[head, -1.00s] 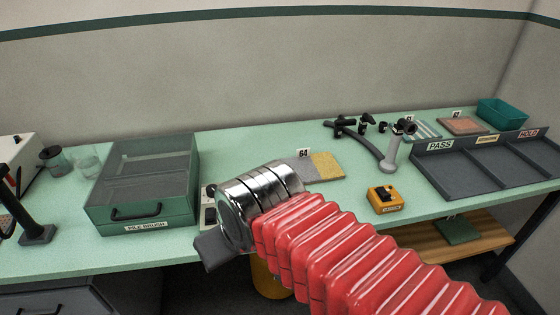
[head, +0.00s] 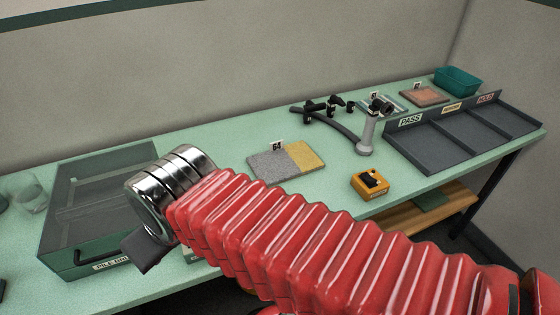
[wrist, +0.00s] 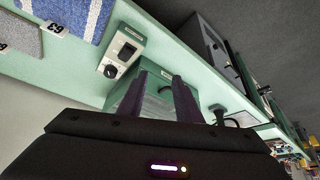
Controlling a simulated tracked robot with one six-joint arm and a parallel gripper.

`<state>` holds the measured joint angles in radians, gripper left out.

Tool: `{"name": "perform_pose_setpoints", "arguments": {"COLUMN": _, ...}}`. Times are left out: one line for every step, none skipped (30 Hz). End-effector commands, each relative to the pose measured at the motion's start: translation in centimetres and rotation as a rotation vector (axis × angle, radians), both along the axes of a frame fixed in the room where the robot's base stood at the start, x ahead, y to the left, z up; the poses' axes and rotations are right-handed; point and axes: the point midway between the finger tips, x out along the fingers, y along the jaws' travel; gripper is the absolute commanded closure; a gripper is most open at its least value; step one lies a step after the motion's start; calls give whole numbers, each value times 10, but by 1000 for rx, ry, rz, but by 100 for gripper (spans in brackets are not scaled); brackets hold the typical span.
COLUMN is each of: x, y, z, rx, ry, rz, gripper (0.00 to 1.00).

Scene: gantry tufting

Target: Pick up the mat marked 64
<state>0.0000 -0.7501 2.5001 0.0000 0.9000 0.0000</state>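The mat marked 64 (head: 268,167) lies flat on the green bench in the head view, half grey and half yellow, with a small tag standing at its back edge. My arm crosses in front of it, and my wrist is to its left. In the wrist view my gripper (wrist: 164,78) has two dark fingers with a gap between them and nothing held. The fingers point toward a green case, away from the mat. A grey mat (wrist: 17,36) is cut off at the left edge there; its mark is not readable.
A blue-and-white mat (wrist: 78,17) and a pale switch box (wrist: 121,50) show in the wrist view.

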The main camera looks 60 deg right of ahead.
Motion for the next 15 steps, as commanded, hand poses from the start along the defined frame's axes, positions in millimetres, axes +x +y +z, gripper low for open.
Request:
{"name": "perform_pose_setpoints", "arguments": {"x": 0, "y": 0, "z": 0, "rx": 0, "ry": 0, "rz": 0, "gripper": 69}}
{"name": "perform_pose_setpoints", "arguments": {"x": 0, "y": 0, "z": 0, "rx": 0, "ry": 0, "rz": 0, "gripper": 69}}
{"name": "perform_pose_setpoints", "arguments": {"x": 0, "y": 0, "z": 0, "rx": 0, "ry": 0, "rz": 0, "gripper": 69}}
{"name": "perform_pose_setpoints", "arguments": {"x": 0, "y": 0, "z": 0, "rx": 0, "ry": 0, "rz": 0, "gripper": 67}}
{"name": "perform_pose_setpoints", "arguments": {"x": 0, "y": 0, "z": 0, "rx": 0, "ry": 0, "rz": 0, "gripper": 65}}
{"name": "perform_pose_setpoints", "arguments": {"x": 1, "y": -1, "z": 0, "rx": -2, "ry": -2, "rz": -3, "gripper": 62}}
{"name": "perform_pose_setpoints", "arguments": {"x": 2, "y": -2, "z": 0, "rx": -3, "ry": -3, "rz": -7, "gripper": 60}}
{"name": "perform_pose_setpoints", "arguments": {"x": 3, "y": -4, "z": 0, "rx": -6, "ry": -5, "rz": -12, "gripper": 57}}
{"name": "perform_pose_setpoints", "arguments": {"x": 6, "y": -8, "z": 0, "rx": -11, "ry": -11, "rz": -23, "gripper": 55}}
{"name": "perform_pose_setpoints", "arguments": {"x": 9, "y": -12, "z": 0, "rx": -16, "ry": -16, "rz": -32, "gripper": 53}}
{"name": "perform_pose_setpoints", "arguments": {"x": 13, "y": -17, "z": -1, "rx": -22, "ry": -21, "rz": -45, "gripper": 50}}
{"name": "perform_pose_setpoints", "arguments": {"x": 19, "y": -24, "z": -1, "rx": -34, "ry": -32, "rz": -66, "gripper": 48}}
{"name": "perform_pose_setpoints", "arguments": {"x": 23, "y": -31, "z": -2, "rx": -43, "ry": -41, "rz": -83, "gripper": 46}}
{"name": "perform_pose_setpoints", "arguments": {"x": 28, "y": -39, "z": -2, "rx": -54, "ry": -51, "rz": -101, "gripper": 43}}
{"name": "perform_pose_setpoints", "arguments": {"x": 36, "y": -50, "z": -2, "rx": -70, "ry": -67, "rz": -126, "gripper": 41}}
